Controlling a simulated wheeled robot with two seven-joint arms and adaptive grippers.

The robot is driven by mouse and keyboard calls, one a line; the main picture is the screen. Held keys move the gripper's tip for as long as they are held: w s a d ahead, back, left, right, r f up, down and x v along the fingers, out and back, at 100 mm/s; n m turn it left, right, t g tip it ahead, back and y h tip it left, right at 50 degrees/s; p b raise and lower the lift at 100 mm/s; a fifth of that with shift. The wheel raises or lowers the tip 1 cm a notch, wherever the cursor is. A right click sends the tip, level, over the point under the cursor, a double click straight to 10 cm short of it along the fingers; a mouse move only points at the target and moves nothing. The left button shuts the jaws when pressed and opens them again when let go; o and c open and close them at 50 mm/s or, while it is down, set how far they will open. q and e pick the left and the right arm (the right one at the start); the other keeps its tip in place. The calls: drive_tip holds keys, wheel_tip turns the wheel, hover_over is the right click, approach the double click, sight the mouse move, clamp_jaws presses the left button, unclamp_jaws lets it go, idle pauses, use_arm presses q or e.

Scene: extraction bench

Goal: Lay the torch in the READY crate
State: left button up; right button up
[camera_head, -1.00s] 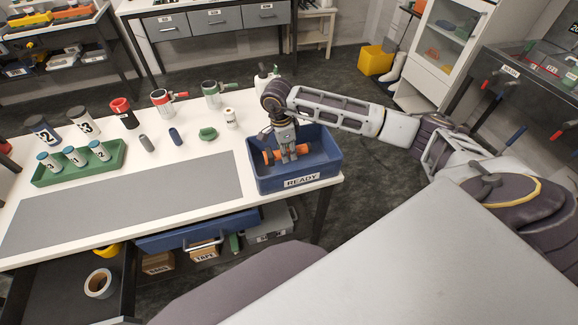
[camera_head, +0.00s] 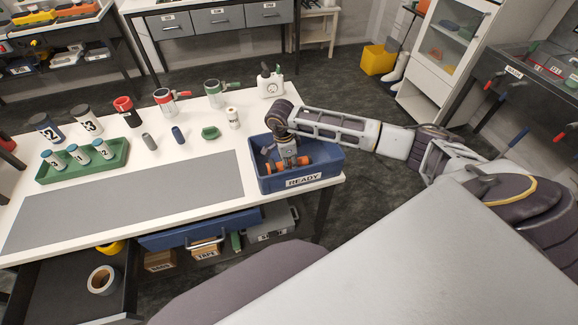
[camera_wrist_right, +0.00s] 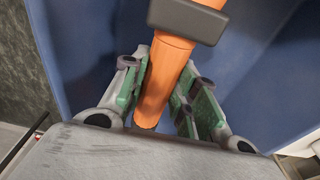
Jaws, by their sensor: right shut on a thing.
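The blue READY crate (camera_head: 270,186) stands at the right end of the white bench, its label facing me. The orange torch (camera_head: 304,161) with dark bands is inside the crate's walls, lying roughly crosswise. My right gripper (camera_head: 288,163) reaches down into the crate from above and is shut on the torch. In the right wrist view the orange torch body (camera_wrist_right: 163,85) lies between the two fingers, with blue crate surfaces behind it. Whether the torch touches the crate floor is hard to tell. My left gripper is out of view.
A grey mat (camera_head: 130,205) covers the bench front. A green tray (camera_head: 82,165) with several labelled bottles stands at left. Cups, small cylinders and a white jug (camera_head: 270,84) stand behind. An open drawer (camera_head: 75,290) sits below at left.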

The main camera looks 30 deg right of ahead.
drive_tip(key=shift+f, duration=1.1)
drive_tip(key=o, duration=0.8)
drive_tip(key=shift+c, duration=0.2)
drive_tip(key=o, duration=0.3)
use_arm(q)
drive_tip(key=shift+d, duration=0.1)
use_arm(e)
drive_tip(key=shift+o, duration=0.2)
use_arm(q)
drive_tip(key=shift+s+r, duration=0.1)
use_arm(e)
drive_tip(key=shift+r, duration=0.2)
